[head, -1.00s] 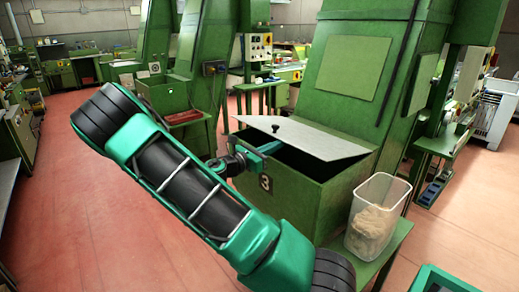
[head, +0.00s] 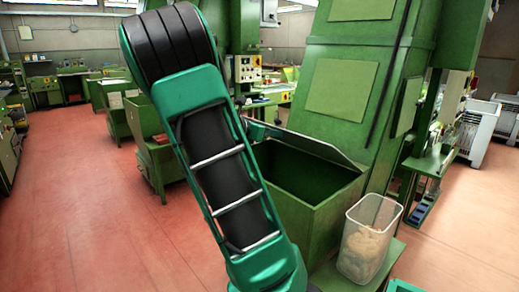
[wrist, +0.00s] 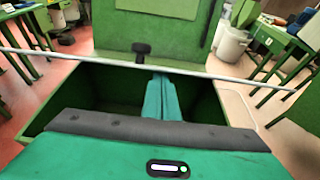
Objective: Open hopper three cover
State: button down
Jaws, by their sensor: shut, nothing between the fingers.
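The hopper three box (head: 325,212) is a green metal bin; its dark inside is visible from above. Its cover (head: 318,148) is raised at the back and seen nearly edge-on. In the wrist view the cover (wrist: 230,78) is a thin pale bar across the bin, with a black knob (wrist: 141,48) standing above it. My gripper (wrist: 160,82) is shut and empty, its teal fingers over the bin with their tips at the cover's edge; I cannot tell if they touch. In the head view my arm hides most of the gripper and the number on the box.
A clear plastic container (head: 366,240) with tan stoppers stands on a green ledge right of the bin. A tall green machine body (head: 345,95) rises behind the cover. Red floor is open on the left.

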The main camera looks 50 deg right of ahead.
jog(key=s+d+r+y, duration=0.2)
jog(key=d+r, duration=0.3)
jog(key=d, duration=0.4)
jog(key=s+d+r+y, duration=0.1)
jog(key=d+r, duration=0.5)
jog(key=d, duration=0.3)
jog(key=s+d+r+t+y, duration=0.1)
jog(key=s+d+r+y, duration=0.1)
jog(key=d+r, duration=0.3)
jog(key=d, duration=0.4)
jog(key=shift+s+r+y, duration=0.2)
jog(key=shift+s+y, duration=0.1)
jog(key=shift+s, duration=0.05)
jog(key=shift+w, duration=0.1)
jog(key=shift+r, duration=0.1)
